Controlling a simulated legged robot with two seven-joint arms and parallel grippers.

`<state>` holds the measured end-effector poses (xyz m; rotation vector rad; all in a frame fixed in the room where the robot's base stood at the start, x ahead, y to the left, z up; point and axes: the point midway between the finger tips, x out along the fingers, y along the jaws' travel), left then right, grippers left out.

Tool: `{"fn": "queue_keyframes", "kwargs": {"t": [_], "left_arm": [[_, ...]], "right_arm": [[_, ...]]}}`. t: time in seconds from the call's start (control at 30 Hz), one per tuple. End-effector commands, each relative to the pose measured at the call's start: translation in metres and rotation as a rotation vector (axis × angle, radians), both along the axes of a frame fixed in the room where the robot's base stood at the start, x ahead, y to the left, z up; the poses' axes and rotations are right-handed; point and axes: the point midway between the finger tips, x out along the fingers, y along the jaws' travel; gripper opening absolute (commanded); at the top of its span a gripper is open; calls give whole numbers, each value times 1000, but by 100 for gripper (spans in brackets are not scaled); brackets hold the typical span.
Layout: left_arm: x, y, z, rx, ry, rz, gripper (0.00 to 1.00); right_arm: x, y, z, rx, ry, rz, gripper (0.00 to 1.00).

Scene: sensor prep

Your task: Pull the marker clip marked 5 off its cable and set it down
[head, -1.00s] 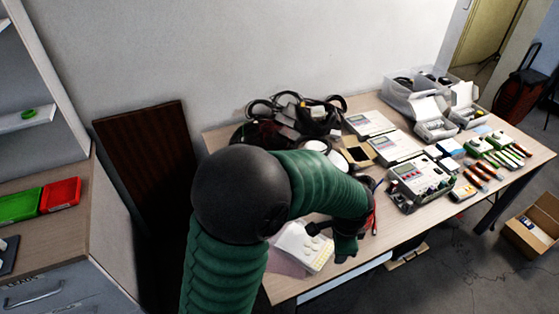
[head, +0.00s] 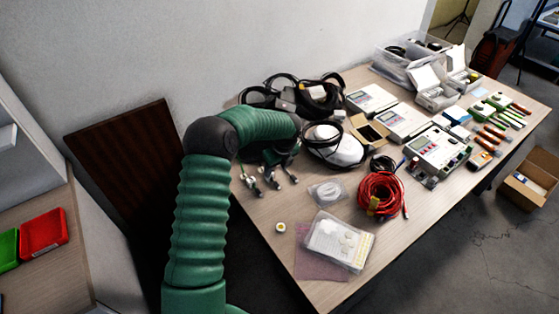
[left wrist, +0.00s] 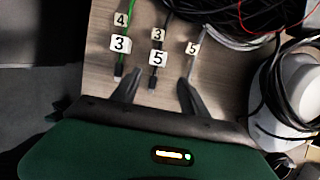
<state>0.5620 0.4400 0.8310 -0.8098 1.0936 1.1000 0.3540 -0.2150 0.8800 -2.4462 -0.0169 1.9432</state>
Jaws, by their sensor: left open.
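The green cable carries a clip marked 4 (left wrist: 121,19) and one marked 3 (left wrist: 120,43). The dark middle cable carries a clip marked 3 (left wrist: 158,35) and, nearer its plug, one marked 5 (left wrist: 158,58). The pale cable carries another clip marked 5 (left wrist: 193,48). My left gripper (left wrist: 160,78) is open and empty, its fingers either side of the dark cable's plug end, short of the clips. In the head view my left gripper (head: 278,153) is over the cable ends (head: 272,180).
A white rounded device (head: 338,150) with black cable stands close right of my left gripper. Bare tabletop (head: 262,212) lies in front of the cable ends.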

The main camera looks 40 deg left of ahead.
Motion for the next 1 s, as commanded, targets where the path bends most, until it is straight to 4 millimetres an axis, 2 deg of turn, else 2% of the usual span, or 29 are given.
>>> {"fn": "queue_keyframes", "kwargs": {"t": [0.03, 0.1, 0.2, 0.57, 0.67, 0.9, 1.0], "left_arm": [[-1, 7, -15, -4, 4, 6, 52], [0, 13, -30, -8, 3, 5, 52], [1, 17, -43, -7, 2, 5, 52], [3, 14, -49, 3, 2, 4, 52], [3, 16, -50, 0, 2, 4, 41], [3, 17, -50, -2, 0, 4, 10], [3, 17, -50, 0, 2, 5, 0]], "right_arm": [[0, 0, -3, 0, 0, 1, 36], [0, 1, -4, 1, 0, 2, 36], [0, 1, -5, 0, 0, 3, 36], [0, 1, -6, 1, 0, 2, 36], [0, 1, -6, 1, 0, 2, 36], [0, 1, -6, 1, 0, 2, 36], [0, 1, -6, 0, 0, 3, 36]]}}
